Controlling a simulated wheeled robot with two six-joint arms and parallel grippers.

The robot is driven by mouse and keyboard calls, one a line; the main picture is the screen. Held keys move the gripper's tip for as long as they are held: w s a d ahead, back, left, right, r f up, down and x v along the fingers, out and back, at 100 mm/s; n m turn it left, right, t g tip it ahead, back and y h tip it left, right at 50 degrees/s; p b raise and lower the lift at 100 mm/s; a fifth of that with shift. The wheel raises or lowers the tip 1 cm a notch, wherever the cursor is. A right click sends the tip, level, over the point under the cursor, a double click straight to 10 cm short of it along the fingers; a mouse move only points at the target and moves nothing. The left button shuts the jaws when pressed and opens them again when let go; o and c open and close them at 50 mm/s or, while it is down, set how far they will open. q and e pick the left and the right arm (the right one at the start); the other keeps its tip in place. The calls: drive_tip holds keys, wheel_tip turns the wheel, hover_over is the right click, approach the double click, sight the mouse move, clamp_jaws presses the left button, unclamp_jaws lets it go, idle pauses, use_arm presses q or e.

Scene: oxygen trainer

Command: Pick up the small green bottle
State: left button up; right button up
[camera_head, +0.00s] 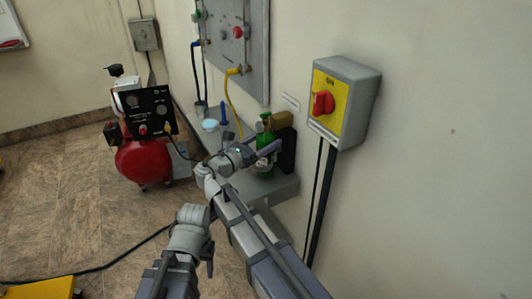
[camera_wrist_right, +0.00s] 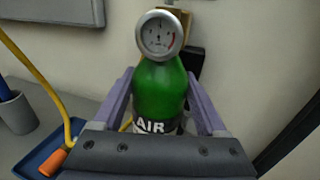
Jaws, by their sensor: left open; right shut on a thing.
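The small green bottle (camera_head: 265,141) stands upright at the right end of the grey wall shelf, in front of a dark block. In the right wrist view the green bottle (camera_wrist_right: 160,88) has a round gauge on top and a white "AIR" label. My right gripper (camera_head: 262,148) is shut on the bottle, one finger on each side of its body. I cannot tell whether its base touches the shelf. My left gripper (camera_head: 208,258) is low in the view, well apart from the bottle; its fingers are mostly hidden.
The grey shelf (camera_head: 284,186) also carries a cup (camera_head: 201,109) and a blue tray (camera_wrist_right: 45,160) with an orange-ended yellow hose. A switch box (camera_head: 345,100) is on the wall to the right. A red compressor (camera_head: 150,160) stands on the floor at left.

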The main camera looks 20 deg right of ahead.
clamp_jaws()
use_arm(q)
drive_tip(key=shift+r, duration=0.1)
use_arm(e)
drive_tip(key=shift+r, duration=0.15)
idle(0.3)
